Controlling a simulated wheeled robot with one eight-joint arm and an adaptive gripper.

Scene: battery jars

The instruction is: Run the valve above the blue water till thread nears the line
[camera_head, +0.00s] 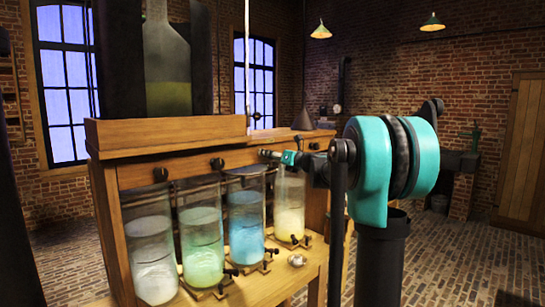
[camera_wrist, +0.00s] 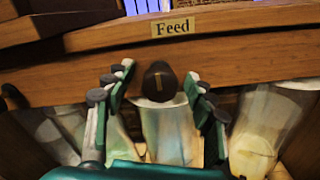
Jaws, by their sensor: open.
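The blue water (camera_head: 246,237) stands in a glass jar, third from the left in the row, with a dark band around its upper part. I cannot make out a thread clearly. The valve, a dark round knob with a pale upright mark (camera_wrist: 159,82), sits on the wooden front above a bluish jar (camera_wrist: 172,135). My gripper (camera_head: 272,155) is at the wooden front above the blue jar and hides that knob in the head view. In the wrist view my gripper (camera_wrist: 155,88) is open, one finger on each side of the knob, with gaps showing.
White (camera_head: 154,262), green (camera_head: 203,250) and yellowish (camera_head: 289,217) jars share the wooden stand (camera_head: 150,135). Other dark knobs (camera_head: 217,163) sit along its front, small taps (camera_head: 232,272) below. A "Feed" label (camera_wrist: 173,27) is above the valve. A large bottle (camera_head: 167,65) stands on top.

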